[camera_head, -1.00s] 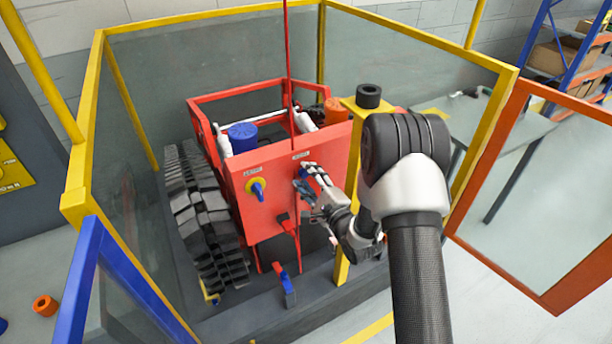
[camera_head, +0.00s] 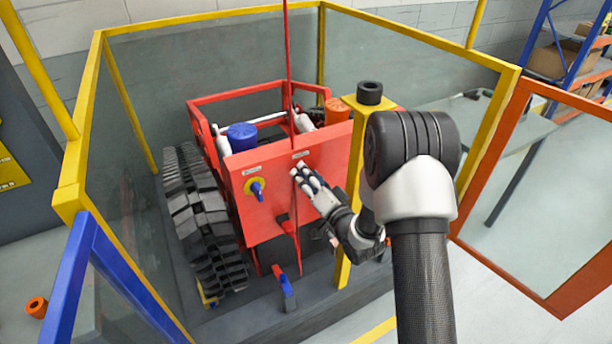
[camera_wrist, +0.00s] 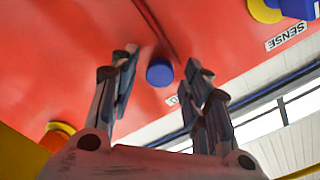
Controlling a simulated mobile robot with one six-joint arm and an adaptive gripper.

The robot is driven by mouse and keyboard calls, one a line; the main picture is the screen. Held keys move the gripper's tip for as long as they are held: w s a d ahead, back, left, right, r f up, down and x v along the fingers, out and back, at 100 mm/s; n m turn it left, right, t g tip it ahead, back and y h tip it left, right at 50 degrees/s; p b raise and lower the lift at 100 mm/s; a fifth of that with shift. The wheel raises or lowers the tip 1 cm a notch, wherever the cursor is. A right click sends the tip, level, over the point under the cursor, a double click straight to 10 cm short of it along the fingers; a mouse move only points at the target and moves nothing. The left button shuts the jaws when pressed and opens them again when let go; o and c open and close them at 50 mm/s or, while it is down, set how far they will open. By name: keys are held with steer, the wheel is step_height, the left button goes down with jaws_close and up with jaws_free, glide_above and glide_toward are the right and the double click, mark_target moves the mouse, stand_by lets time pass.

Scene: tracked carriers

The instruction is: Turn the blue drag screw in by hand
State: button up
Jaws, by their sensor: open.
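The blue drag screw (camera_wrist: 160,72) shows in the wrist view as a round blue head on the carrier's red front panel (camera_wrist: 215,30). It lies between and beyond the fingertips of my gripper (camera_wrist: 162,68), which is open and empty. I cannot tell whether any finger touches it. In the head view my gripper (camera_head: 304,174) is at the upper middle of the red panel (camera_head: 272,215) and hides the screw. A small label beside the screw is mostly covered by a finger.
A blue-handled switch on a yellow disc (camera_head: 256,189) sits left of my gripper, beside the SENSE label. A yellow post (camera_head: 353,185) stands close to the right. A yellow-framed glass enclosure surrounds the tracked carrier. A red-and-blue lever (camera_head: 287,290) stands low in front.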

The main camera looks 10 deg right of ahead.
steer(key=n, duration=1.5)
steer(key=shift+n, duration=0.4)
steer(key=c, duration=0.9)
steer(key=m, duration=0.9)
steer(key=shift+m, duration=0.4)
